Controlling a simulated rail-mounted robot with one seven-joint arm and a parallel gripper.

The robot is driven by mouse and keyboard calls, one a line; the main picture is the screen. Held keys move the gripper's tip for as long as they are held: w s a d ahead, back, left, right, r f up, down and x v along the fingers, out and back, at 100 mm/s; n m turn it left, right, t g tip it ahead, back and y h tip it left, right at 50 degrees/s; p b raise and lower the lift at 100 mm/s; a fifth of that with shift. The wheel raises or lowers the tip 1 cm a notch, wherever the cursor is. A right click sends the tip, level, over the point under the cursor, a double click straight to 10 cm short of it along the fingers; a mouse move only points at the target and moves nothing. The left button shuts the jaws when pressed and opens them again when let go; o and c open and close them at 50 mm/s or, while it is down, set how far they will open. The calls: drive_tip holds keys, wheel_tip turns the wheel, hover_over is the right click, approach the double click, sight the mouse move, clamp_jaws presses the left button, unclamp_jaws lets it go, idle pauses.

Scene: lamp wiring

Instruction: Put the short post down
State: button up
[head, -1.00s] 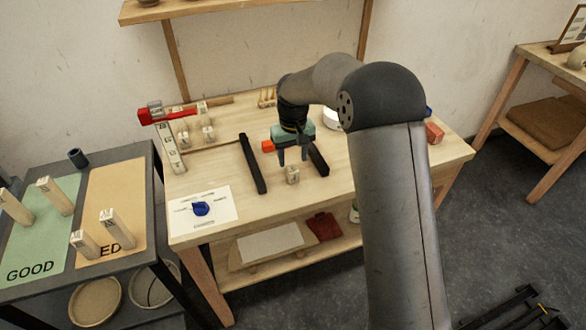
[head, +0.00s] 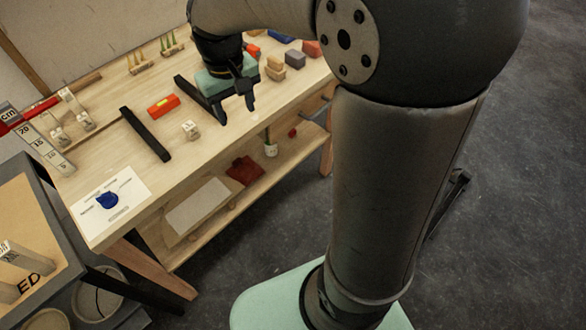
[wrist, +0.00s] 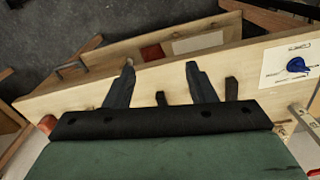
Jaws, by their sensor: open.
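The short post (head: 190,130), a small pale wooden block with dark marks on its face, stands on the workbench (head: 205,165) near its front edge. It stands between two black bars, a left one (head: 145,135) and a right one (head: 198,98). My gripper (head: 236,112) is open and empty, to the right of the post and apart from it. Its fingers point down near the bench's front edge, beside the right black bar. In the wrist view the two fingers (wrist: 159,72) are spread wide with nothing held; I cannot make out the post there.
An orange-red block (head: 163,105) lies behind the post. More wooden posts (head: 84,120) stand by the ruler (head: 45,150) at the left. A white sheet with a blue shape (head: 110,205) lies at the front left. Coloured blocks (head: 295,58) sit behind my gripper.

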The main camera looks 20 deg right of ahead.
drive_tip(key=s+d+f+m, duration=0.1)
drive_tip(key=s+d+f, duration=0.1)
drive_tip(key=s, duration=0.7)
drive_tip(key=s+d+f+m, duration=0.1)
drive_tip(key=s+d, duration=0.2)
drive_tip(key=s, duration=0.5)
drive_tip(key=shift+s+d+f, duration=0.3)
drive_tip(key=shift+s+f, duration=0.05)
drive_tip(key=shift+s, duration=0.05)
